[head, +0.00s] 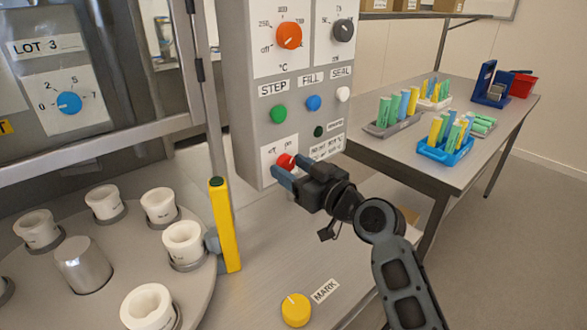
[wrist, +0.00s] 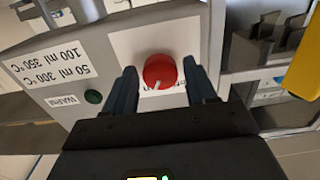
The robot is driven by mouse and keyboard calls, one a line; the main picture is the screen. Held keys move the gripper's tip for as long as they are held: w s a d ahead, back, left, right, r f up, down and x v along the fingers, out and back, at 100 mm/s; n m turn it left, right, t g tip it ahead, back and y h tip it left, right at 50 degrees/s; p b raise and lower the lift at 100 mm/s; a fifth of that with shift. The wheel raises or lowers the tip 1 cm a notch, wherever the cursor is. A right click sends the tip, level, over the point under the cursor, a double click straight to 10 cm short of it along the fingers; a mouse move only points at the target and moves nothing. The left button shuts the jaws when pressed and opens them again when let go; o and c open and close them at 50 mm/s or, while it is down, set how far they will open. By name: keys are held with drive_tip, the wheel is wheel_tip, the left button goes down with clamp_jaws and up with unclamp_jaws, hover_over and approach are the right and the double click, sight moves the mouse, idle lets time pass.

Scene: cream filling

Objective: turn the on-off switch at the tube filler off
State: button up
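The on-off switch is a red round knob (head: 286,161) low on the grey control panel (head: 256,110) of the tube filler. It also shows in the wrist view (wrist: 160,71), with a pale pointer mark at its lower left edge. My gripper (head: 290,174) is at the panel's lower part, its fingers pointing at the knob. In the wrist view the two blue-grey fingers (wrist: 161,88) are apart, one on each side of the knob, with gaps between finger and knob. The gripper is open and holds nothing. Part of the label behind the knob is hidden.
Above the switch are green (head: 279,114), blue (head: 313,103) and white (head: 343,94) buttons, an orange dial (head: 289,36) and a dark dial (head: 343,30). A yellow post (head: 225,225) stands left of the panel, beside the turntable with white cups. A yellow knob (head: 296,310) is in front.

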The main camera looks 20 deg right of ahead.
drive_tip(key=c, duration=0.8)
drive_tip(key=shift+f+b, duration=0.15)
drive_tip(key=shift+b, duration=0.45)
drive_tip(key=n+b, duration=0.2)
drive_tip(key=b, duration=0.1)
drive_tip(key=shift+d+f+b, duration=0.1)
drive_tip(key=shift+f+b, duration=0.15)
drive_tip(key=shift+b, duration=0.05)
drive_tip(key=n+b, duration=0.2)
drive_tip(key=b, duration=0.2)
drive_tip(key=shift+n, duration=0.4)
drive_tip(key=n+b, duration=0.4)
drive_tip(key=b, duration=0.2)
drive_tip(key=shift+r, duration=0.15)
drive_tip(key=n+b, duration=0.3)
drive_tip(key=shift+r, duration=0.3)
